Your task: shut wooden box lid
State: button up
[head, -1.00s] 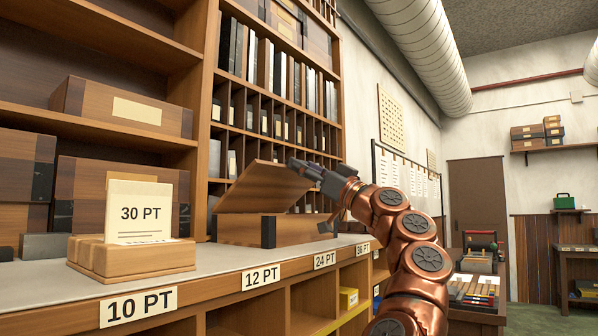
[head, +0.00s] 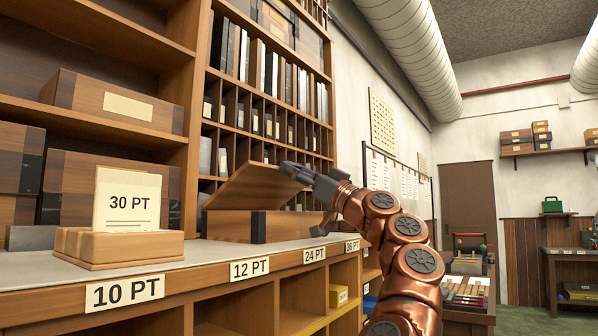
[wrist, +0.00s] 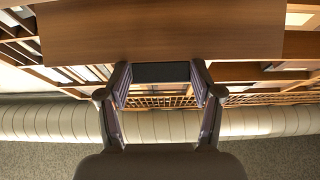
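The wooden box (head: 230,226) stands on the counter. Its lid (head: 250,187) is raised at a slant, with the free edge up on the right. My gripper (head: 289,170) is at that upper edge. In the wrist view the lid's wooden panel (wrist: 160,30) fills the top. The fingers of my gripper (wrist: 160,76) stand apart there, one on each side of a dark block (wrist: 160,72) by the lid's edge. The finger pads appear close to the block's sides; whether they press on it cannot be told.
A wooden card holder (head: 118,248) with a 30 PT card (head: 127,200) stands on the counter (head: 190,258) left of the box. Shelves with cases rise behind. Open floor (head: 525,317) lies at the right.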

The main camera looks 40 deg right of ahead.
jog(key=o, duration=0.4)
jog(key=shift+r, duration=0.1)
jog(key=shift+c, duration=0.2)
jog(key=shift+s, duration=0.1)
jog(key=shift+s, duration=0.1)
jog(key=s+d, duration=0.4)
jog(key=s, duration=0.8)
jog(key=shift+f, duration=0.3)
jog(key=shift+s, duration=0.1)
